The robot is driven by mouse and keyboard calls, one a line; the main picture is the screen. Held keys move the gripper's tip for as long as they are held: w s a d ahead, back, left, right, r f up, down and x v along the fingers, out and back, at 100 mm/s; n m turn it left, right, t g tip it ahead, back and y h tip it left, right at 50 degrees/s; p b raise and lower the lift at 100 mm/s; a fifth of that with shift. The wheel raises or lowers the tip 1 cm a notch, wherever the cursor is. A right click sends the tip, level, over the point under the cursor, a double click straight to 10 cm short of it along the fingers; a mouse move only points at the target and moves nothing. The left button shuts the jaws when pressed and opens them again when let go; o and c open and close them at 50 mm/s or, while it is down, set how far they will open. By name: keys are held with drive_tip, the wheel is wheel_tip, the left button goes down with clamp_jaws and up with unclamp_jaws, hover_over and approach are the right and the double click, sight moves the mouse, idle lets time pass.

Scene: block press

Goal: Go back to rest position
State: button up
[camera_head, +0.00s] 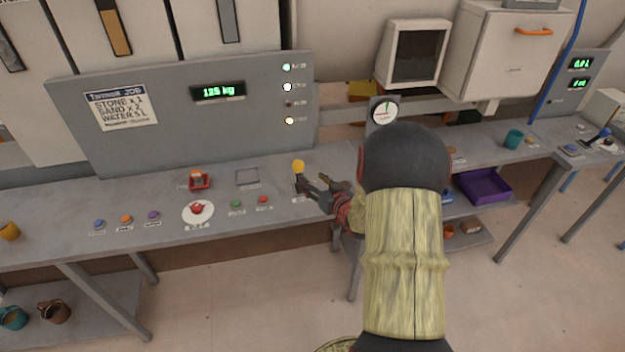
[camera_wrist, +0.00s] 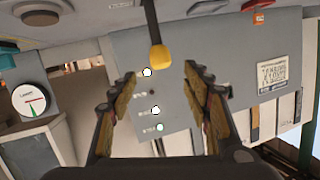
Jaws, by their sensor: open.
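My gripper (camera_head: 322,186) is over the front part of the grey bench, just right of a lever with a yellow knob (camera_head: 298,166). In the wrist view my gripper (camera_wrist: 160,85) has its two fingers spread wide with nothing between them. There the yellow knob (camera_wrist: 160,56) shows beyond the fingertips, roughly centred between them, and appears apart from them. My dark and yellow-green arm covers part of the bench in the head view.
The control panel (camera_head: 262,125) reads 125 kg. Coloured buttons, a red emergency-style knob (camera_head: 197,210) and a red switch (camera_head: 199,181) sit left of the lever. A round gauge (camera_head: 384,111) stands behind my gripper. A purple tray (camera_head: 484,186) is to the right.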

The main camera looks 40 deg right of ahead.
idle(0.3)
drive_tip(key=s+d+f+m+g, duration=0.1)
drive_tip(key=s+d+f+g, duration=0.1)
drive_tip(key=s+f+g, duration=0.65)
drive_tip(key=s+a+g, duration=0.2)
drive_tip(key=s+a, duration=0.1)
drive_tip(key=s, duration=0.3)
drive_tip(key=s+a+r+n+y, duration=0.2)
drive_tip(key=s+a+r+n, duration=0.1)
drive_tip(key=a+r, duration=1)
drive_tip(key=s+a+r+n+t+y, duration=0.1)
drive_tip(key=s+a+r, duration=0.4)
drive_tip(key=a+r, duration=0.9)
drive_tip(key=a+n+y, duration=0.1)
drive_tip(key=a+n, duration=0.1)
drive_tip(key=a, duration=0.6)
drive_tip(key=shift+s, duration=0.35)
